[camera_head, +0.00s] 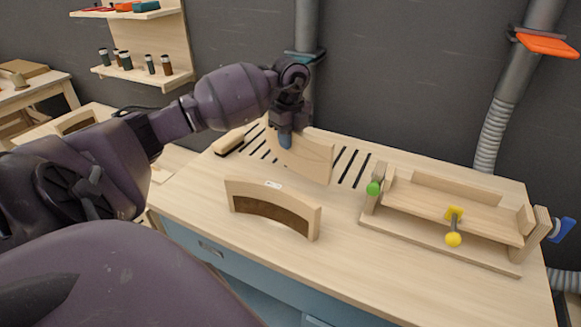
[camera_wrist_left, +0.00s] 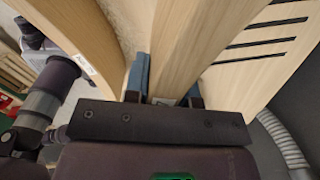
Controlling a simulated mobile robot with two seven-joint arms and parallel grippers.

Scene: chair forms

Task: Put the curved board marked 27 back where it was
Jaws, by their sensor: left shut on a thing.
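My left gripper (camera_head: 286,138) points down over the back of the workbench (camera_head: 190,195), shut on the upper edge of a pale curved board (camera_head: 305,158). This board stands upright at the slots (camera_head: 352,165); I cannot tell whether it touches the bench. The left wrist view shows the held board (camera_wrist_left: 184,50) between the blue fingers (camera_wrist_left: 163,85). A second curved board (camera_head: 300,216) stands on the bench in front of it, with a small white label on top. I cannot read either board's number. My right gripper is not in view.
A wooden jig (camera_head: 440,212) with green, yellow and blue knobs occupies the bench's right side. A wooden-handled brush (camera_head: 229,142) lies at the back left. A grey duct (camera_head: 495,125) rises behind. The bench's front left is clear. A shelf (camera_head: 150,75) holds several small jars.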

